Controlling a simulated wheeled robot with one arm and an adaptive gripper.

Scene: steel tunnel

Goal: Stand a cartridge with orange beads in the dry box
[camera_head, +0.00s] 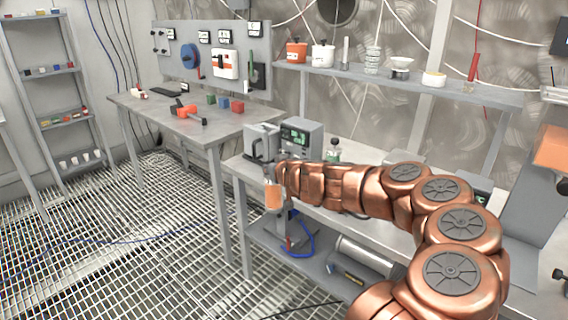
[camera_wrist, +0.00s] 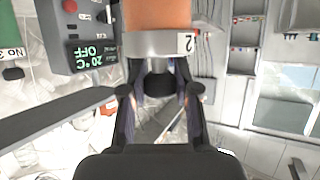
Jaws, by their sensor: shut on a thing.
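An orange cartridge (camera_head: 273,197) hangs from my gripper (camera_head: 272,176), out past the left front edge of the bench. In the wrist view, the cartridge (camera_wrist: 158,15) shows an orange body, a grey collar marked 2 and a dark knob. My gripper (camera_wrist: 158,88) is shut on this knob. A grey box with a dark handle (camera_head: 260,143) stands on the bench just behind the gripper. Beside it is a grey unit with a lit display (camera_head: 300,138); in the wrist view, this unit (camera_wrist: 90,52) reads 20 °C OFF. I cannot tell which is the dry box.
A clear vessel with a dark top (camera_head: 334,149) stands behind my arm. A shelf (camera_head: 400,83) above holds pots and glassware. A second table (camera_head: 190,122) at left carries an orange tool and coloured blocks. A blue hose and a cylinder lie below the bench.

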